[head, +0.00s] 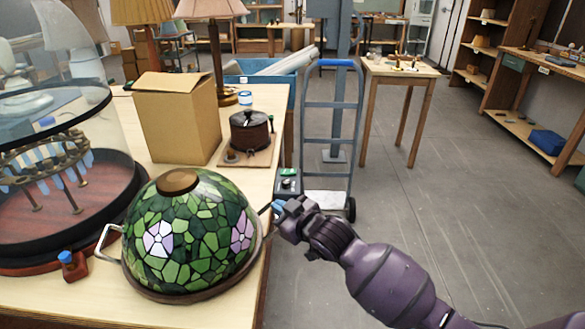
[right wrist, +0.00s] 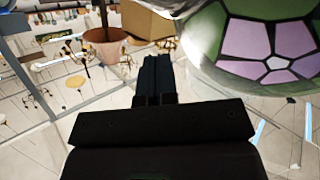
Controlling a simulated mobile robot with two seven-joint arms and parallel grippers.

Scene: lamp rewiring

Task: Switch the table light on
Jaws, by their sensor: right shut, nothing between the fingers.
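A stained-glass lampshade (head: 190,238), green with pale purple flowers, sits dome-up on the wooden table; its purple panes (right wrist: 265,50) fill the upper right of the right wrist view. A small black box with a green top (head: 288,184) stands at the table's right edge, just beyond my right gripper (head: 279,207). This gripper is shut and empty, beside the shade's right side. Its closed dark fingers (right wrist: 154,75) also show in the right wrist view. I cannot tell whether they touch the box. Two lamps with pleated shades (head: 208,10) stand at the back. My left gripper is out of view.
A glass dome (head: 60,110) stands at the left, with a red-and-blue piece (head: 72,265) near it. A cardboard box (head: 180,120) and a dark round pot (head: 250,132) stand behind the shade. A blue hand truck (head: 332,130) is beyond the table. The floor at right is clear.

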